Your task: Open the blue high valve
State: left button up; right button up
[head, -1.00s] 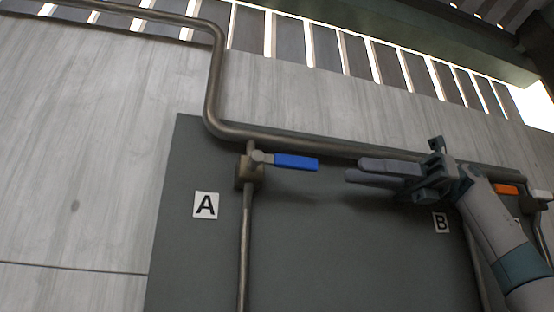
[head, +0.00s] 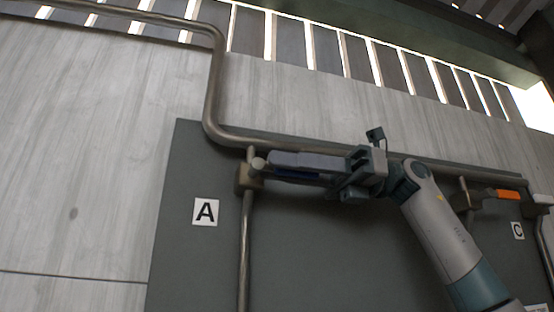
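The blue valve handle (head: 297,175) points right from its brass valve body (head: 248,178) above the label A. It lies level, across the vertical pipe, and is mostly hidden by my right gripper. My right gripper (head: 275,165) reaches in from the right, with its fingers along the handle and their tips near the valve stem. A dark blue strip of the handle shows at the lower edge of the upper finger. I cannot tell whether the fingers are closed on it. My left gripper is not in view.
A thick pipe (head: 213,90) bends down and runs right just above the handle. An orange-handled valve (head: 508,195) is at the right, near the label C (head: 517,230). The label A (head: 205,212) is on the grey panel (head: 190,265). My forearm covers the label B.

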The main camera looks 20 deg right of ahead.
jog(key=shift+a, duration=0.7)
grip_shut()
